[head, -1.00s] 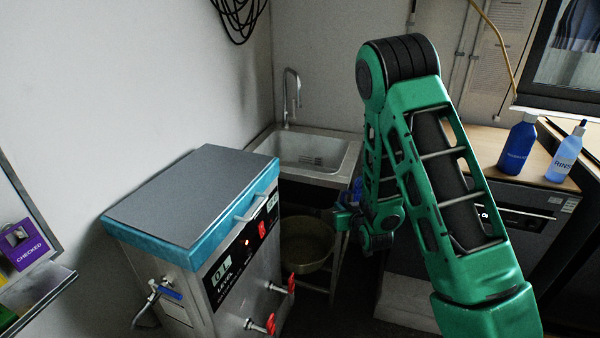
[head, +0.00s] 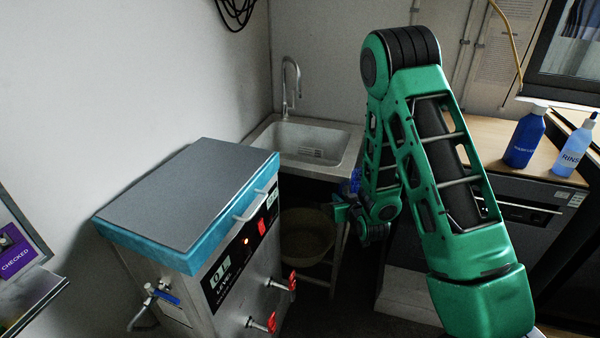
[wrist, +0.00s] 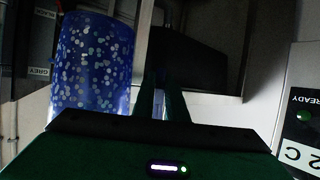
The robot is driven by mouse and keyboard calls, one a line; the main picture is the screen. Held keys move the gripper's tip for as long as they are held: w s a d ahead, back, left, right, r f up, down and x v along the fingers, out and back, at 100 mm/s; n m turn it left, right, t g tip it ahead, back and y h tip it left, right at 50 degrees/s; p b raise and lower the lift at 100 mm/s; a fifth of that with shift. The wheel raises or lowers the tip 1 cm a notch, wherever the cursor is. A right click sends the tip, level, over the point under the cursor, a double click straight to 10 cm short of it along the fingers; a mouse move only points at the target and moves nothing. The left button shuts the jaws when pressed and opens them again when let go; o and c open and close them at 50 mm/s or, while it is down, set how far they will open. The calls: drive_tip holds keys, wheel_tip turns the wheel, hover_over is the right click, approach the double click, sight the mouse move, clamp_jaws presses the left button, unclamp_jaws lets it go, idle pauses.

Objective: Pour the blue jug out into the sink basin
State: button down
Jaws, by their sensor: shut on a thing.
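The blue jug (wrist: 88,65), speckled with pale dots, fills the upper left of the wrist view. My gripper (wrist: 162,85) is shut on it, with the fingers beside the jug; the exact grip point is dark and hard to make out. In the head view a small blue part of the jug (head: 354,182) shows behind my arm, and most of it is hidden. The sink basin (head: 352,150) is in the counter at the back, left of my arm. The jug is at the sink's right front side, apart from the basin opening and lower than its rim.
A round tub (head: 305,235) sits under the sink. A tall faucet (head: 286,85) rises behind the basin.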

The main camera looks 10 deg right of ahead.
drive_tip(key=shift+s+f, duration=0.3)
drive_tip(key=shift+f, duration=0.65)
drive_tip(key=shift+s+f, duration=0.25)
drive_tip(key=shift+f, duration=0.65)
